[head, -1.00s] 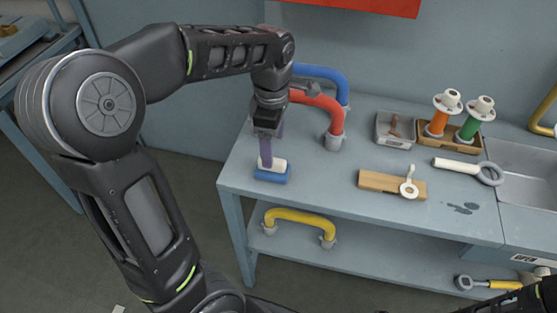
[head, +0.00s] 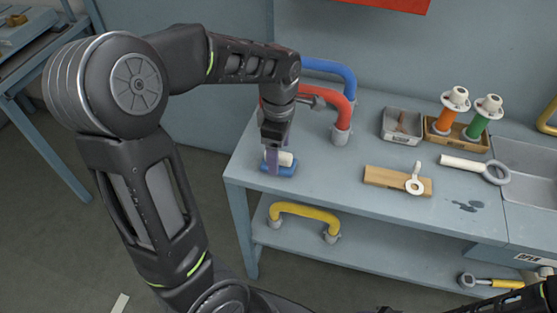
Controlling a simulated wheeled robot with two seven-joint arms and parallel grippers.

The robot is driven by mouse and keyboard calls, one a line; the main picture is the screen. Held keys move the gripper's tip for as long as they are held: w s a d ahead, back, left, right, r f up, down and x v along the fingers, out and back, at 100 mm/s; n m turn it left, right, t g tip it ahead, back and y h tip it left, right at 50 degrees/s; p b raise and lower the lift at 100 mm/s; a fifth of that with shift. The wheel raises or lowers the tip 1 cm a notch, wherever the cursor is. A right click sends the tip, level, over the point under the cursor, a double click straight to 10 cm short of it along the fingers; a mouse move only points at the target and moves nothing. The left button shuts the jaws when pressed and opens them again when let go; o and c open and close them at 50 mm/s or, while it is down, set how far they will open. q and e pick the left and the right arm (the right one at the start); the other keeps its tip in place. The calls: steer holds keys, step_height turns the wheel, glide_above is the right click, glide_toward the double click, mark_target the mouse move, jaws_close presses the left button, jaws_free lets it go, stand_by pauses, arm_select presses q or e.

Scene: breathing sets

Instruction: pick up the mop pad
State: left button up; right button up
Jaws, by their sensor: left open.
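The mop pad (head: 284,171), a small block with a white upper part and a blue base, lies near the left end of the grey bench top. My left gripper (head: 272,165) points down right at it, with its purple finger in front of the pad's left part. It is open; whether the fingers touch the pad cannot be told. The far finger is mostly hidden. My right gripper is out of view; only dark parts of my right arm show at the bottom right.
Red (head: 345,103) and blue (head: 347,75) curved handles stand close behind the pad. A grey tray (head: 401,137), a wooden block (head: 384,179) with a white fitting, and a white ring tool (head: 495,173) lie farther right. A yellow handle (head: 305,211) sits on the lower shelf.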

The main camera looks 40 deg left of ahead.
arm_select(q)
steer(key=shift+f, duration=1.6)
steer(key=shift+s, duration=0.1)
steer(key=c, duration=1.4)
